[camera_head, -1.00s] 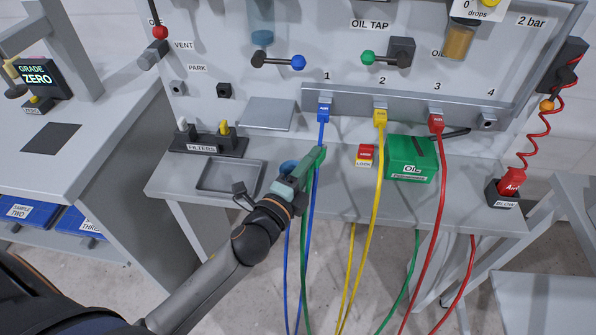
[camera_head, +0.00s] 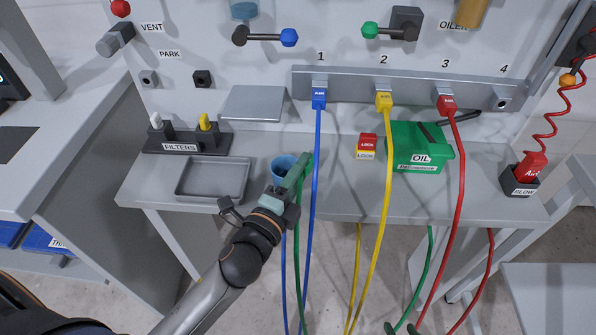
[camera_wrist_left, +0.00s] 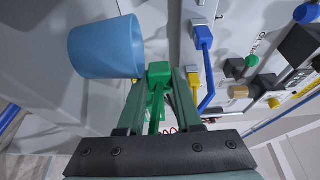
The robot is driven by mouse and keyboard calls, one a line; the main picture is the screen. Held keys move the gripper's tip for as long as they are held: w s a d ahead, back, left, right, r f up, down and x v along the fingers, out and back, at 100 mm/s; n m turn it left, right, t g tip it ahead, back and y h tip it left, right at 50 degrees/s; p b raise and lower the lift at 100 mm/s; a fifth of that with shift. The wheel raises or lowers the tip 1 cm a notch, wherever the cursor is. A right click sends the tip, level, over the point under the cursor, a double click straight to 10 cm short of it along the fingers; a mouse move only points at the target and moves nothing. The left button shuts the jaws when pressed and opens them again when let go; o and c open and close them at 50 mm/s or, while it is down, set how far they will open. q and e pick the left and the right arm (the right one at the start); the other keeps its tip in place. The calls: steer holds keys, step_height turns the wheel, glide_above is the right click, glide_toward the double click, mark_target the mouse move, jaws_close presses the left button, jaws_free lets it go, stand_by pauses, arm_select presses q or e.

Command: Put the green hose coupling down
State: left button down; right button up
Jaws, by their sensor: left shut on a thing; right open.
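My left gripper (camera_head: 303,160) is shut on the green hose coupling (camera_wrist_left: 160,72), seen between its fingers in the left wrist view. In the head view the coupling is mostly hidden by the fingers. Its green hose (camera_head: 298,235) hangs down from there past the bench's front edge. The gripper is over the bench, just right of a blue cup (camera_head: 281,169) and left of the blue hose (camera_head: 316,160). The cup also shows beside the fingers in the left wrist view (camera_wrist_left: 105,48). My right gripper (camera_head: 401,328) shows only fingertips, apart, at the bottom edge.
Blue, yellow (camera_head: 384,101) and red (camera_head: 446,104) couplings sit in ports 1, 2 and 3; port 4 (camera_head: 501,100) is empty. An empty grey tray (camera_head: 246,180) lies left of the cup. The lock block (camera_head: 367,146) and green oil box (camera_head: 415,157) stand right.

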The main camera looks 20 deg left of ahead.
arm_select(q)
steer(key=shift+r, duration=0.15)
steer(key=shift+s+d, duration=0.1)
steer(key=shift+f, duration=0.35)
steer(key=c, duration=0.6)
jaws_free()
